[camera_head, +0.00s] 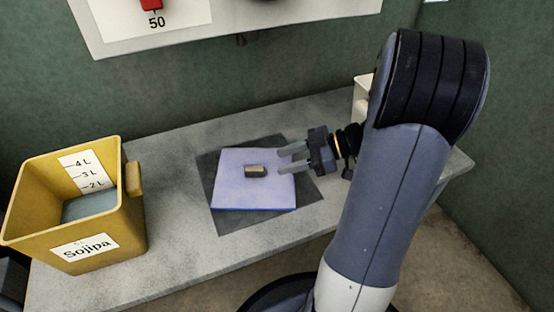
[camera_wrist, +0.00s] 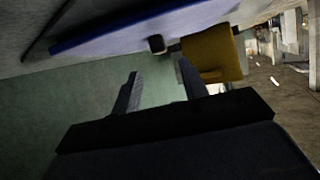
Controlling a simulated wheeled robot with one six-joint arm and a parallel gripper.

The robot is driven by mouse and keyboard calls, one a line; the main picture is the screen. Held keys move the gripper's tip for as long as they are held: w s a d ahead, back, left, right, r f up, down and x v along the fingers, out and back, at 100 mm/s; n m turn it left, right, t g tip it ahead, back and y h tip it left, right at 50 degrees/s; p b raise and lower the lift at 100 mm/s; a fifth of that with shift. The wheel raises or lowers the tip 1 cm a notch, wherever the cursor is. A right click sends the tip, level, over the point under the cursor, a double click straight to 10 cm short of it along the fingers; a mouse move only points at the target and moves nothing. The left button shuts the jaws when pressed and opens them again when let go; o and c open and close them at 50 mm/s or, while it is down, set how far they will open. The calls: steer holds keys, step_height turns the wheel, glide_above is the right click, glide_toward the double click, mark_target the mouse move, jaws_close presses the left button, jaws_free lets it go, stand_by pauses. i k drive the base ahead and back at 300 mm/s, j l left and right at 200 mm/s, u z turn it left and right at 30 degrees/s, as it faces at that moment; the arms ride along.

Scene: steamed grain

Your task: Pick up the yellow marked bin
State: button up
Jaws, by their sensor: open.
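The yellow bin (camera_head: 133,232) stands upright at the left end of the grey counter in the head view. It has a white label reading "Sojipa", a litre scale inside, and a block-like handle on its right side. Something grey lies in its bottom. In the wrist view the yellow bin (camera_wrist: 212,55) shows beyond the fingers. My gripper (camera_head: 284,160) is open and empty, over the right part of the blue-violet pad, well to the right of the bin. Its two fingers point left; they also show in the wrist view (camera_wrist: 162,82).
The blue-violet pad (camera_head: 235,192) lies on a dark mat (camera_head: 240,222) on the counter (camera_head: 180,259). A small dark block (camera_head: 256,171) rests on the pad. A white object (camera_head: 362,88) stands behind my arm. A white panel marked 50 hangs on the wall. Counter between bin and mat is clear.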

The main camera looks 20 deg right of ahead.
mark_target(78, 209)
steer(key=u, duration=1.4)
